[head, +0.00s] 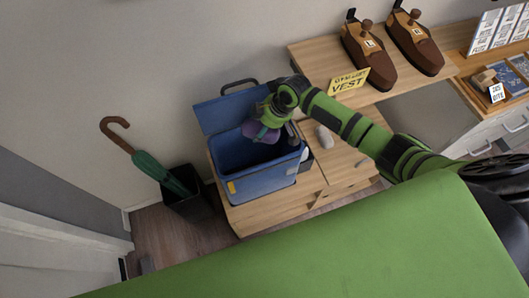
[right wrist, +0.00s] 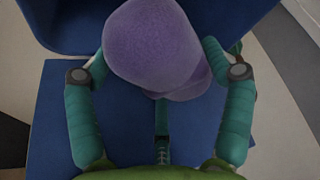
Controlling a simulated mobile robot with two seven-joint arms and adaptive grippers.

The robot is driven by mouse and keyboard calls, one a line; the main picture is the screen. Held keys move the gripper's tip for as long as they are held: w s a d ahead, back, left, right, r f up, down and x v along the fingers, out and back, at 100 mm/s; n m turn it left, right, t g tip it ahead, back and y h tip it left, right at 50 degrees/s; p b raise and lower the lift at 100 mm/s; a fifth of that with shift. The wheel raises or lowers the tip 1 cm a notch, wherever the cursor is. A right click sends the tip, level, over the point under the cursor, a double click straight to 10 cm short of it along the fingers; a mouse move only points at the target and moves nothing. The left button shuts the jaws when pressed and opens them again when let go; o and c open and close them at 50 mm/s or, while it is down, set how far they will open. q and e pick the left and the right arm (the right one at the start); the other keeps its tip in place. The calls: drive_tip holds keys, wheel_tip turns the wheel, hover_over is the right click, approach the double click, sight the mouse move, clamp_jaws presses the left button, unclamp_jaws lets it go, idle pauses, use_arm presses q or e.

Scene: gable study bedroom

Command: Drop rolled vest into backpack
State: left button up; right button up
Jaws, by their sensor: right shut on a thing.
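The rolled vest (right wrist: 155,45) is a purple, soft-looking roll, shut between the two fingers of my right gripper (right wrist: 158,62) in the right wrist view. In the head view the vest (head: 259,133) hangs under my right gripper (head: 266,122), over the opening of the backpack. The backpack (head: 262,188) is blue and boxy, stands upright with its flap (head: 225,113) folded open toward the wall, and has a dark interior. I cannot tell whether the vest's lower end is below the rim. My left gripper is not in view.
The backpack stands on a low wooden bench (head: 262,216). A yellow sign reading "GYM LOFT VEST" (head: 349,81) and brown wooden shoe-like forms (head: 368,55) are on the higher desk. A green umbrella (head: 150,165) leans in a dark bin (head: 188,200) at left.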

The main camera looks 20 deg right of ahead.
wheel_tip(320, 180, down, 6)
drive_tip(key=b, duration=0.5)
drive_tip(key=shift+b, duration=0.4)
drive_tip(key=o, duration=1.1)
drive_tip(key=v, duration=1.2)
drive_tip(key=shift+a, duration=0.1)
